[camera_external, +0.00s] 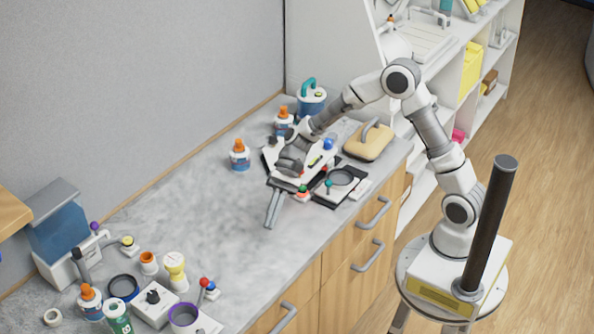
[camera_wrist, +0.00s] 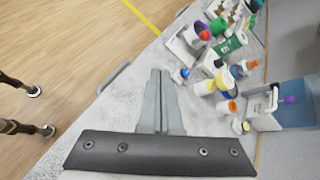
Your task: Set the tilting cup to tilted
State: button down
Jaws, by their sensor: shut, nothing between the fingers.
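A cup with a purple rim (camera_external: 184,316) on a white base stands at the near left end of the counter and is the likeliest tilting cup. A red-knobbed lever (camera_external: 204,283) rises beside it. The cup also shows in the wrist view (camera_wrist: 197,33) at the top, but its exact tilt is hard to tell. My gripper (camera_external: 269,224) is shut and empty above the middle of the counter, well to the right of the cup. Its closed fingers (camera_wrist: 160,73) point toward the counter in the wrist view.
Behind my gripper are an orange-capped bottle (camera_external: 240,157) and a tan block with a handle (camera_external: 369,142). The counter's middle is clear.

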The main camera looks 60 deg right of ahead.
jog(key=w+a+f+m+y, duration=0.4)
jog(key=w+a+f+m, duration=0.1)
jog(key=a+f+m, duration=0.1)
jog(key=shift+w+f+t+y, duration=0.3)
jog(key=shift+w+f, duration=0.05)
jog(key=shift+f, duration=0.1)
jog(key=shift+a, duration=0.15)
jog(key=r+p+x, duration=0.1)
jog(key=r+x, duration=0.1)
jog(key=x, duration=1)
jog(key=shift+s+a+r+p, duration=0.15)
jog(key=shift+a+r+p, duration=0.25)
jog(key=shift+a, duration=0.2)
